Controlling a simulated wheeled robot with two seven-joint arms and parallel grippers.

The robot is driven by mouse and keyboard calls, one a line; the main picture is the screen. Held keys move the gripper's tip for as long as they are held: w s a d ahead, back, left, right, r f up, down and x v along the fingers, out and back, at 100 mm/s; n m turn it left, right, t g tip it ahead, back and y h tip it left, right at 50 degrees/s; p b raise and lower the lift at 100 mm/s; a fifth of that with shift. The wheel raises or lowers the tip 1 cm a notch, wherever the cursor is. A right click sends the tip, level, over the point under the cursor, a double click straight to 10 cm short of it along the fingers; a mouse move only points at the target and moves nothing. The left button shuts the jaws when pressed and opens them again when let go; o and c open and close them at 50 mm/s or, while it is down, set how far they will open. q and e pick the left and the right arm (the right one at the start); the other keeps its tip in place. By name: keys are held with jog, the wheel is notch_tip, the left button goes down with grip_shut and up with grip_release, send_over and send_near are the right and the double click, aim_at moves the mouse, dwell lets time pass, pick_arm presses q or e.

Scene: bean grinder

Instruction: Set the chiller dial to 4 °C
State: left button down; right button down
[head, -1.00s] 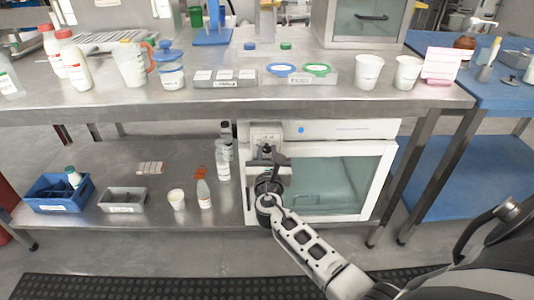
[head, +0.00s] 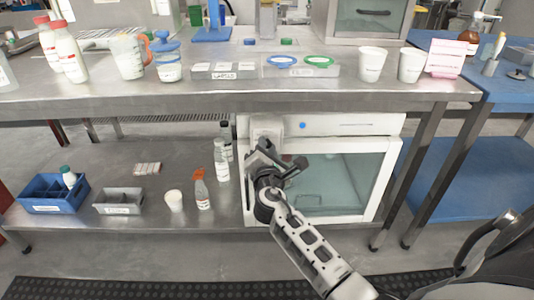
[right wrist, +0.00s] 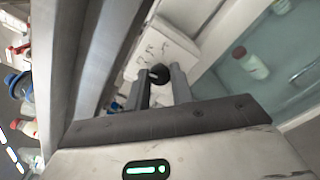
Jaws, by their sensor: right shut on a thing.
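The chiller (head: 350,125) is a white cabinet with a glass door, standing on the lower shelf under the steel bench. My right gripper (head: 268,150) is in front of its upper left corner and hides the dial in the head view. In the right wrist view the dial is a small black knob (right wrist: 159,72) on a pale panel (right wrist: 160,45) with dark markings. My right gripper (right wrist: 162,88) is shut on the dial, a finger on each side, tilted to the panel. The dial's setting cannot be read. My left gripper is not in view.
A clear bottle (head: 221,160) and an orange-topped spray bottle (head: 202,190) stand just left of the chiller. The bench edge (head: 200,101) overhangs the gripper. A blue crate (head: 55,194) and a grey bin (head: 118,202) sit further left on the shelf.

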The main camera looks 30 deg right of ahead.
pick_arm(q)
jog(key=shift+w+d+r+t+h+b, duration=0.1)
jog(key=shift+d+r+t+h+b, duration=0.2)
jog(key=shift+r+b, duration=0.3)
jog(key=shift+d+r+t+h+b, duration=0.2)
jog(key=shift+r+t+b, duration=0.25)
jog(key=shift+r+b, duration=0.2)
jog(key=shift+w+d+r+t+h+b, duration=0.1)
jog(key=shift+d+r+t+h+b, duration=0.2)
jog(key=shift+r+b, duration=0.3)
pick_arm(e)
jog(key=shift+m, duration=3.6)
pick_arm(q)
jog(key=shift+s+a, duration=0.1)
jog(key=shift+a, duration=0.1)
pick_arm(e)
jog(key=c, duration=1.2)
grip_release()
